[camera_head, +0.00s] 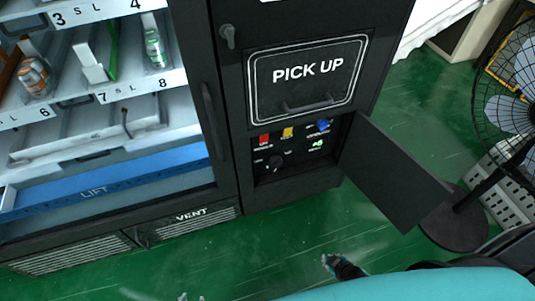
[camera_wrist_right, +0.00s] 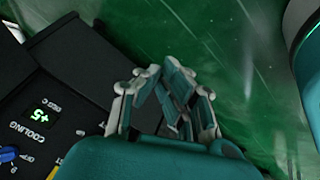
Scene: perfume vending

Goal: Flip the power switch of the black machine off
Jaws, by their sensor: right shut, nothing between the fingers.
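The black machine (camera_head: 228,120) fills the left and middle of the head view. Its small control bay stands open below the PICK UP hatch (camera_head: 305,78). In the bay are a red switch (camera_head: 264,140), a yellow switch (camera_head: 288,133), a blue knob (camera_head: 323,125) and a dark round knob (camera_head: 276,162). Their labels are too small to read, so I cannot tell the power switch's position. My right gripper (camera_head: 329,262) is shut and empty, apart from the panel; its fingers also show in the right wrist view (camera_wrist_right: 172,88). My left gripper's fingertips (camera_head: 191,297) just show at the bottom edge, apart.
The bay's door (camera_head: 395,172) is swung open to the right. A green "+5" cooling display (camera_wrist_right: 45,113) shows in the right wrist view. A fan (camera_head: 510,100) stands at the right on a round base. Green floor (camera_head: 270,245) lies clear before the machine.

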